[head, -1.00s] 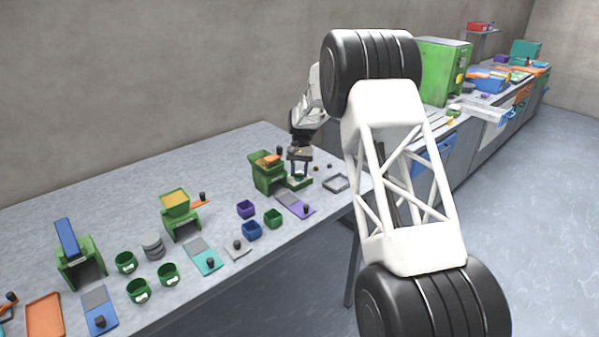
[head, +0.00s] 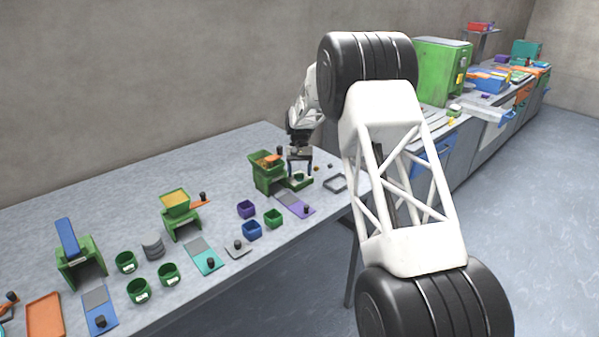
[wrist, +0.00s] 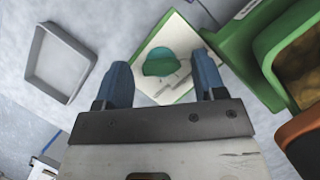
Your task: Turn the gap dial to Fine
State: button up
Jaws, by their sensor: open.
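The gap dial is a teal round knob (wrist: 160,62) on a white plate with a green border (wrist: 176,93), in the wrist view's upper middle. The plate lies at the foot of a green mill (head: 265,178), whose green side also shows at the right of the wrist view (wrist: 236,35). My gripper (head: 299,173) points down over the plate. Its two blue fingers (wrist: 161,75) are apart and empty, one on each side of the knob in the picture. I cannot tell their height above it. The plate's markings are too blurred to read.
An empty grey tray (wrist: 46,80) lies left of the plate in the wrist view. Blue (head: 251,231), purple (head: 246,208) and green (head: 273,216) cups and a purple slab (head: 287,199) stand nearby. Another green mill (head: 183,226) stands further left on the table.

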jog(key=v, duration=0.7)
jog(key=shift+w+r, duration=0.2)
jog(key=shift+r, duration=0.15)
jog(key=s+d+r+t, duration=0.1)
jog(key=s+d+r, duration=0.55)
jog(key=s, duration=0.35)
jog(key=s+d+r+t, duration=0.1)
jog(key=s+d+r, duration=0.4)
jog(key=s+r, duration=0.3)
jog(key=s+d+r+t, duration=0.1)
jog(key=s+d+r, duration=0.45)
jog(key=s, duration=0.55)
jog(key=s+d+f+t, duration=0.1)
jog(key=s+d, duration=0.2)
jog(key=s, duration=0.9)
jog(key=s+d+f+m+t, duration=0.1)
jog(key=s+d+f, duration=0.1)
jog(key=s, duration=1.1)
jog(key=s+d+f+t, duration=0.2)
jog(key=s+d, duration=0.2)
jog(key=s, duration=0.8)
jog(key=shift+s+f, duration=0.2)
